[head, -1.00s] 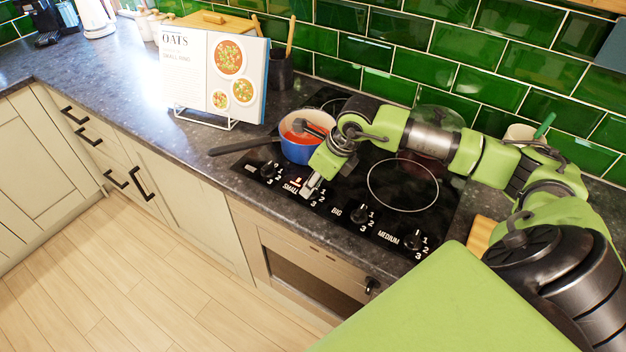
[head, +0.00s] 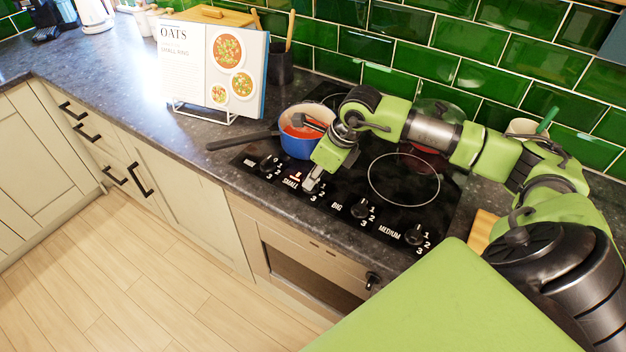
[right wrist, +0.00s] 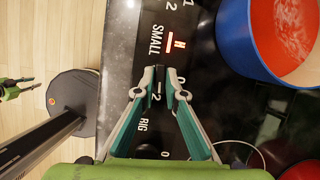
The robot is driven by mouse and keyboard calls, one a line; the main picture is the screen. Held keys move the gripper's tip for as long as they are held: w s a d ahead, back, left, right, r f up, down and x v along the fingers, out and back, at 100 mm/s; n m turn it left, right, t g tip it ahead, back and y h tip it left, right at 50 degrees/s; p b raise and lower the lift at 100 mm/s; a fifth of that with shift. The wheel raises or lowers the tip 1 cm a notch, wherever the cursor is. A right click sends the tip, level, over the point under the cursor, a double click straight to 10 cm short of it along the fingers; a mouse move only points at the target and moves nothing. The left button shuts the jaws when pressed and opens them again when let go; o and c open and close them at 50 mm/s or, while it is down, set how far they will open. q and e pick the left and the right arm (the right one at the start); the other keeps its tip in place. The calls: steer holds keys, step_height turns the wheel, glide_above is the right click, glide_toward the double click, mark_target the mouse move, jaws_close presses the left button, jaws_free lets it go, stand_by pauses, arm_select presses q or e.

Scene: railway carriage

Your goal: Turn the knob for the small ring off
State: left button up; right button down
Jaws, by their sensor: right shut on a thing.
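My right gripper (head: 311,186) reaches down to the front of the black hob (head: 437,205). It is shut on the knob marked SMALL (right wrist: 157,88); the fingers cover most of this knob. In the right wrist view, the fingertips (right wrist: 160,76) sit on either side of it, beside a scale of numbers. A red light (right wrist: 169,42) glows beside the word SMALL. My left gripper (right wrist: 27,85) shows small at the left edge of the right wrist view, with its fingers apart and empty.
A blue pot (head: 298,146) with red contents stands behind the gripper, its handle pointing left. Other knobs, BIG (head: 361,209) and MEDIUM (head: 414,235), are to the right. An open cookbook (head: 213,68) stands on the counter, showing the words SMALL RING.

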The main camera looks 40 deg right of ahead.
steer(key=n+b, duration=0.1)
steer(key=n+y+b, duration=0.1)
steer(key=shift+w+d+f+n+b, duration=0.1)
steer(key=shift+f+n+b, duration=0.15)
steer(key=shift+n+b, duration=0.05)
steer(key=n+g+b, duration=0.1)
steer(key=n, duration=0.1)
steer(key=n+y+b, duration=0.1)
steer(key=n+b, duration=0.1)
steer(key=shift+w+r+g, duration=0.15)
steer(key=shift+g, duration=0.25)
steer(key=n+g+b, duration=0.1)
steer(key=n, duration=0.2)
steer(key=n+g+b, duration=0.1)
steer(key=n, duration=0.1)
steer(key=shift+w+n+y+b, duration=0.1)
steer(key=shift+n+y+b, duration=0.2)
steer(key=shift+n+b, duration=0.1)
steer(key=n, duration=0.2)
steer(key=n+g+b, duration=0.1)
steer(key=n, duration=0.1)
steer(key=shift+r+g, duration=0.1)
steer(key=shift+g, duration=0.2)
steer(key=shift+n+b, duration=0.3)
steer(key=c, duration=2.1)
jaws_free()
steer(key=shift+w+d+r, duration=0.1)
steer(key=v, duration=1.1)
steer(key=shift+w+r, duration=0.15)
steer(key=shift+r, duration=0.3)
